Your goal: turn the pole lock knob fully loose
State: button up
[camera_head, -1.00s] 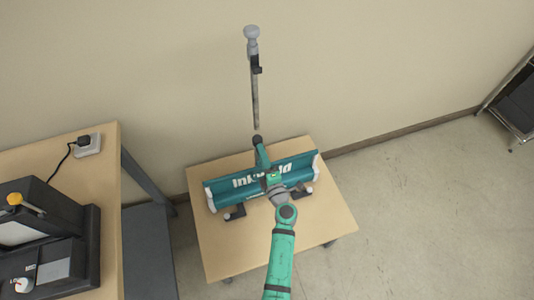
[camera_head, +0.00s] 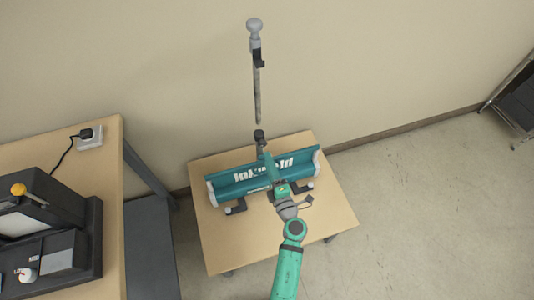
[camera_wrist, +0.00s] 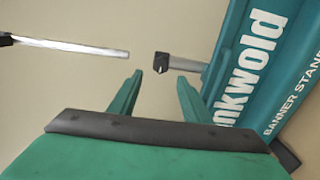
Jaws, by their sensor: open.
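The pole lock knob (camera_wrist: 161,66) is a small dark knob on the black collar (camera_wrist: 168,61) at the end of the short lower pole. The collar also shows in the head view (camera_head: 259,135). My gripper (camera_wrist: 160,75) is open, its two green fingers apart and empty. The knob shows between and beyond the fingertips. In the head view my gripper (camera_head: 268,160) is over the teal banner stand, just below the collar. The upper pole (camera_head: 257,95) ends above the collar, and wall shows between them.
The teal banner stand (camera_head: 235,180) lies on a small wooden table (camera_head: 220,250) against the wall. A bench (camera_head: 110,200) with a black machine (camera_head: 60,245) stands at the left. A dark rack (camera_head: 515,105) is at the far right. Floor at right is clear.

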jog(key=shift+v, duration=1.9)
jog(key=shift+d, duration=0.1)
jog(key=shift+w, duration=0.15)
jog(key=s+a+r+m+g+h, duration=0.1)
jog(key=s+r+m, duration=0.4)
jog(key=s+m, duration=0.6)
jog(key=s+a+r+m+g+h, duration=0.1)
jog(key=s+r+m+h, duration=0.3)
jog(key=s+m, duration=0.6)
jog(key=s+r, duration=0.1)
jog(key=s, duration=1.3)
jog(key=shift+m+h, duration=0.3)
jog(key=shift+m, duration=0.1)
jog(key=shift+a, duration=0.15)
